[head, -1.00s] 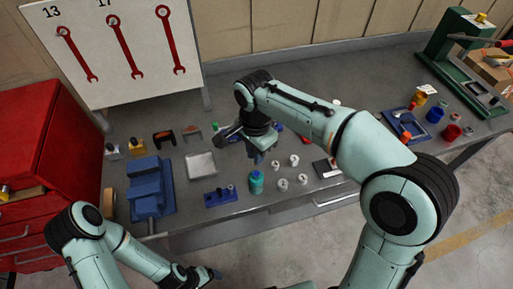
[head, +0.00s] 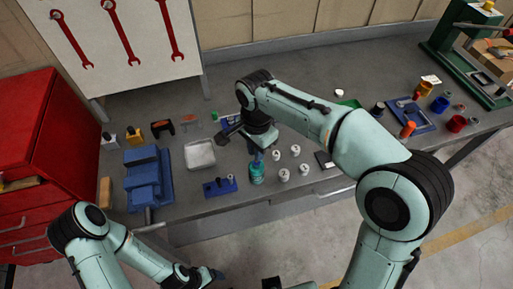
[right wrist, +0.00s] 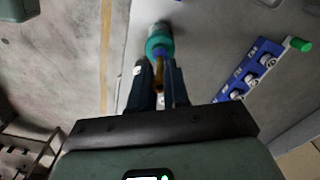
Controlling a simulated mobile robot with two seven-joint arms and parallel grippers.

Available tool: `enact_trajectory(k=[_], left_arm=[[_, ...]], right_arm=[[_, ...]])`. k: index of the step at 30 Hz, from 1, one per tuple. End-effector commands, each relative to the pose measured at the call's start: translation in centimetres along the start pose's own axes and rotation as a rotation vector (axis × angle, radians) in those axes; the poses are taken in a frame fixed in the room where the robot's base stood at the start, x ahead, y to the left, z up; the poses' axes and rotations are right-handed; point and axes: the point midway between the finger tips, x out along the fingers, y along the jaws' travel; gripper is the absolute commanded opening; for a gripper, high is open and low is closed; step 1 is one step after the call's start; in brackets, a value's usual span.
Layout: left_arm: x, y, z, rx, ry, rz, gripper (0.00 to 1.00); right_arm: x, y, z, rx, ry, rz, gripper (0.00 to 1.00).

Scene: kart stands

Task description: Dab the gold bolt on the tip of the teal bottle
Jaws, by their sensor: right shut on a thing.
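The teal bottle (head: 257,175) stands upright near the front edge of the bench. My right gripper (head: 257,155) is directly above it, pointing down. In the right wrist view the right gripper (right wrist: 160,88) is shut on the gold bolt (right wrist: 158,72), which sticks out beyond the fingertips toward the bottle (right wrist: 159,45). The bolt overlaps the bottle's top in that view; I cannot tell whether they touch. In the head view the bolt is too small to make out. My left gripper (head: 207,275) is low at the front, away from the bench things; its jaws are unclear.
A blue holder (head: 220,187) stands left of the bottle, with a blue vise (head: 148,178) and a pale square tray (head: 200,155) farther left. Several white round pieces (head: 283,175) stand close on the right. A blue tray (head: 410,118) lies farther right.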

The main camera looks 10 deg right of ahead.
Motion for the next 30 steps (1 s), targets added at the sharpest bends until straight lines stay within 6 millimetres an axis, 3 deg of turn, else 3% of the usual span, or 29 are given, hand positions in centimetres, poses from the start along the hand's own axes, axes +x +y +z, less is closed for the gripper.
enact_trajectory(k=[30], left_arm=[[0.7, -0.3, 0.3, -0.002, -0.005, -0.002, 0.82]], right_arm=[[1.0, 0.0, 0.0, 0.0, 0.0, 0.0, 0.0]])
